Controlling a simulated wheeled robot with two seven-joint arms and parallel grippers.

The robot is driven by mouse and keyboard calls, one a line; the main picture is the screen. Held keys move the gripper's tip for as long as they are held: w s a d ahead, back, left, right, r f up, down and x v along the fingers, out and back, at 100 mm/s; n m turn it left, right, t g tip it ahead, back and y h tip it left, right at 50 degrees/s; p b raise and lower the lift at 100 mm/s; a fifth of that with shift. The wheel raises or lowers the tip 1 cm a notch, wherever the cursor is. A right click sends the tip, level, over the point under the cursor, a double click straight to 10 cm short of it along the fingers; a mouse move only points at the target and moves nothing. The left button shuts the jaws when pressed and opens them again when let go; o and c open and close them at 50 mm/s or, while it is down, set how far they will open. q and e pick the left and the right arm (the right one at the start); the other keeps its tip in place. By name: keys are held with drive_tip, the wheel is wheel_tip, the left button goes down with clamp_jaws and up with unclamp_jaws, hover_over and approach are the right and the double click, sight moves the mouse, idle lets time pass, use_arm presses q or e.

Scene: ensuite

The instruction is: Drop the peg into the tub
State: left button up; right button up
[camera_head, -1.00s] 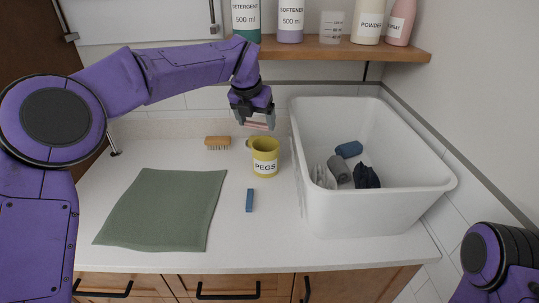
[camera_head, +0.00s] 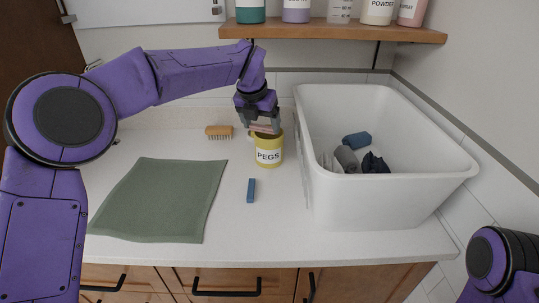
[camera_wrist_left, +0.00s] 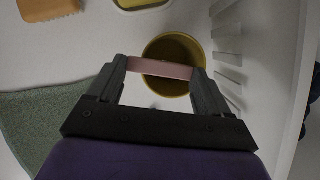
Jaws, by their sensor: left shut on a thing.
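My left gripper (camera_head: 264,129) is shut on a pink peg (camera_wrist_left: 160,67), which spans the gap between its fingers. The gripper points down at the mouth of a yellow tub labelled PEGS (camera_head: 268,156). In the left wrist view the peg crosses over the tub's round opening (camera_wrist_left: 172,88). The peg is at or just above rim height; I cannot tell whether any of it is inside. The fingers hide part of the rim. My right gripper is out of view; only part of my right arm shows at the lower right.
A large white basin (camera_head: 390,205) with dark and grey cloths stands close on the right. A blue block (camera_head: 251,190) lies in front of the yellow tub. A green cloth (camera_head: 165,200) and a brush (camera_head: 219,131) lie left. A shelf (camera_head: 330,31) with bottles hangs above.

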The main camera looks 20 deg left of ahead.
use_arm(q)
drive_tip(key=o, duration=0.9)
drive_tip(key=s+r+b, duration=0.1)
drive_tip(key=s, duration=0.3)
drive_tip(key=s+r+b, duration=0.2)
drive_tip(key=s, duration=0.3)
drive_tip(key=s+a+r+b, duration=0.1)
drive_tip(key=s+b, duration=0.1)
drive_tip(key=s, duration=0.3)
drive_tip(key=shift+r, duration=0.3)
drive_tip(key=shift+a, duration=0.1)
